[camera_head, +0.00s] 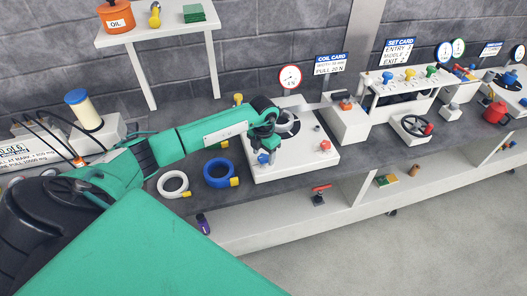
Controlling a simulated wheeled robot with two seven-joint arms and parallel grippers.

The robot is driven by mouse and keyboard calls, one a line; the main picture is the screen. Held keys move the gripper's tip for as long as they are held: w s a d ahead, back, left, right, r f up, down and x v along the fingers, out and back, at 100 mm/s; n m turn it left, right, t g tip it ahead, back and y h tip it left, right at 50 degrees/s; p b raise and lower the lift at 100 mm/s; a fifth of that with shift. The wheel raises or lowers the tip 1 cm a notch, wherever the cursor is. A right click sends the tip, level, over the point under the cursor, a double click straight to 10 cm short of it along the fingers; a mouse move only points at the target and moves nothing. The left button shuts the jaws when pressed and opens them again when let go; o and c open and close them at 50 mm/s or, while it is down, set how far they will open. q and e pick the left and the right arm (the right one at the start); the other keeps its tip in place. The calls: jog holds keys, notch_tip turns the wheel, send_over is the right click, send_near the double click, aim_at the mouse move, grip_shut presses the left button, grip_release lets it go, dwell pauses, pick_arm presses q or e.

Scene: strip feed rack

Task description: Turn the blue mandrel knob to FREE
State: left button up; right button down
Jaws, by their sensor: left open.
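A small blue knob (263,159) sits on the near left part of a white panel (300,167) on the bench; I take it to be the mandrel knob. Its pointer and any FREE marking are too small to read. My left gripper (264,148) is open and points down just above and around the knob, partly hiding it. I cannot tell whether the fingers touch it. A dark spoked reel (287,124) is behind the gripper on the same panel. My right gripper is out of view.
A white ring (173,184) and a blue ring (219,172) lie to the left. A gauge (290,77) stands behind. A white unit with a handwheel (411,127) is to the right.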

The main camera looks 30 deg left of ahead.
pick_arm(q)
jog(key=shift+f, duration=0.25)
jog(key=c, duration=1)
